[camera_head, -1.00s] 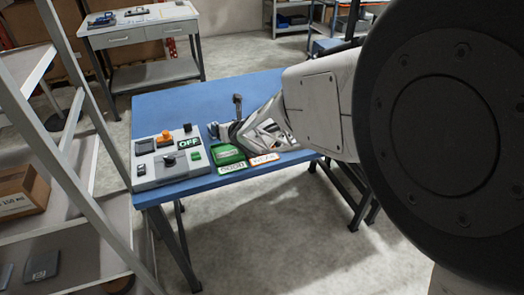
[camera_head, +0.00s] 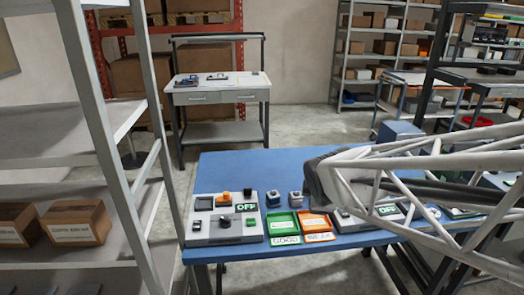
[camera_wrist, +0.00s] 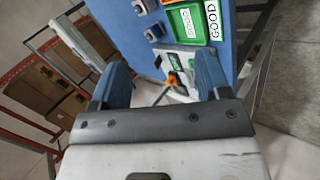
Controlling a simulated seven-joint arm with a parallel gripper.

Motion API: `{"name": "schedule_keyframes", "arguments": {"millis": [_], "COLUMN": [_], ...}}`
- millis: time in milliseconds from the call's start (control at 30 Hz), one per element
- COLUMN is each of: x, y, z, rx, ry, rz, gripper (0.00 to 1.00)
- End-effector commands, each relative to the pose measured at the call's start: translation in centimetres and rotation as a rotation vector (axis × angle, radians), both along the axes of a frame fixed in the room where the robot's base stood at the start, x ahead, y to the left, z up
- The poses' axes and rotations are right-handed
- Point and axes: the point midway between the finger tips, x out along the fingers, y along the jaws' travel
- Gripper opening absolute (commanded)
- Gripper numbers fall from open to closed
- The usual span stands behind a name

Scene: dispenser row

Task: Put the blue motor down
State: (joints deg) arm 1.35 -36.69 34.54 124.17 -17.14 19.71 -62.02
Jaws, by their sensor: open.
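Two small blue-and-grey blocks stand side by side on the blue table, behind the trays: a left one (camera_head: 272,199) and a right one (camera_head: 296,199). Either may be the blue motor; I cannot tell which. Two such blocks also show at the table's edge in the wrist view, one upper (camera_wrist: 141,7) and one lower (camera_wrist: 153,33). My gripper (camera_wrist: 163,72) is open, with nothing visible between its fingers, and apart from both blocks. In the head view my arm comes in from the right, and the fingers cannot be made out.
A green tray labelled GOOD (camera_head: 283,224) and an orange tray (camera_head: 316,223) sit at the table's front. A grey panel (camera_head: 208,232) with an OFF sign stands left of them. My arm partly covers another panel at right. Bare blue table (camera_head: 222,168) lies behind.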

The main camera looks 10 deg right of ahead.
Motion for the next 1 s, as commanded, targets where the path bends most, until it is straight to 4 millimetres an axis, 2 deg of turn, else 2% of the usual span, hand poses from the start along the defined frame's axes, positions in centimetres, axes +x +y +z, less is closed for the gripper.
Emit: {"name": "schedule_keyframes", "arguments": {"millis": [200,500,600,800,1000], "x": [-6.3,-14.9,-17.3,-20.0,-20.5], "y": [0.3,1.4,1.9,2.4,2.6], "z": [1.8,2.9,3.1,3.1,3.1], "rx": [0.249,0.537,0.601,0.67,0.682], "ry": [0.085,0.208,0.242,0.284,0.293], "rz": [-0.355,-0.855,-0.993,-1.159,-1.194], "gripper": [0.7,0.7,0.7,0.7,0.7]}}
